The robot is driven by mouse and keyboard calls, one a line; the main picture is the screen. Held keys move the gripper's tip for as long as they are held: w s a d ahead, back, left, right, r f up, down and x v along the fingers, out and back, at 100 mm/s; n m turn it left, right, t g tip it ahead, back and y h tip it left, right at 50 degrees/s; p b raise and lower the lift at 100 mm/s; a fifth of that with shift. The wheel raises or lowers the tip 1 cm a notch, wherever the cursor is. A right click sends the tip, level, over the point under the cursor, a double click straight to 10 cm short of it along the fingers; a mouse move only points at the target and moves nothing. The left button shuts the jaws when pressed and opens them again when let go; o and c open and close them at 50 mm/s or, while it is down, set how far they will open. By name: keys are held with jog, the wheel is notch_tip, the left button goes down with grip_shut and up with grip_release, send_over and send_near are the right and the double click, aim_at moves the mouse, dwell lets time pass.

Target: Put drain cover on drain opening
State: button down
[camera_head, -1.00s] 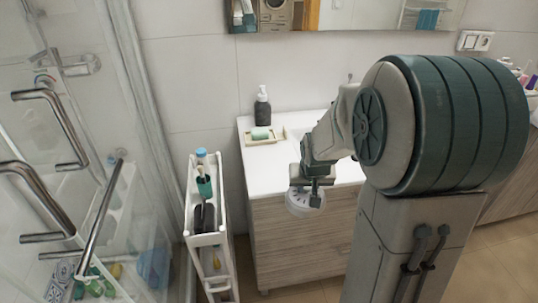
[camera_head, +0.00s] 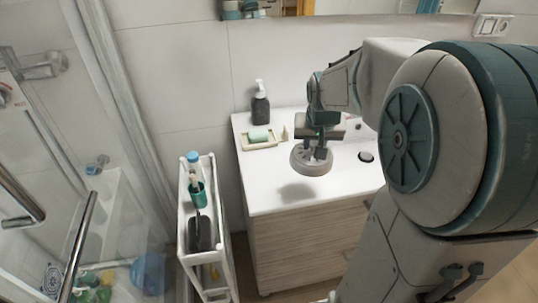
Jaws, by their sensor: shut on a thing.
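My gripper (camera_head: 318,152) points down over the white washbasin top (camera_head: 262,195). It is shut on the round grey drain cover (camera_head: 309,166), gripping it near its middle. The cover is roughly level and held above the surface, with its shadow below and to the left. The drain opening (camera_head: 366,157) is a small dark round hole in the white basin, to the right of the cover and apart from it. My arm hides part of the basin on the right.
A soap dish (camera_head: 280,145) with green soap (camera_head: 259,133) and a dark pump bottle (camera_head: 261,103) stand at the back left of the top. A narrow white cart (camera_head: 184,213) with a teal cup (camera_head: 197,196) stands left. The front of the top is clear.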

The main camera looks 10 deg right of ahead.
jog(key=shift+w+a+f+p, duration=0.35)
jog(key=shift+w+a+f, duration=0.7)
jog(key=shift+a+f, duration=0.55)
jog(key=shift+w+a+f+p, duration=0.3)
jog(key=shift+w+a+f, duration=0.9)
jog(key=shift+f, duration=0.7)
jog(key=shift+w+a+f+p, duration=0.35)
jog(key=shift+w+a+f, duration=0.6)
jog(key=shift+a+f, duration=0.7)
jog(key=shift+d+f, duration=0.1)
jog(key=shift+f, duration=0.05)
jog(key=shift+f, duration=0.15)
jog(key=c, duration=1.2)
grip_release()
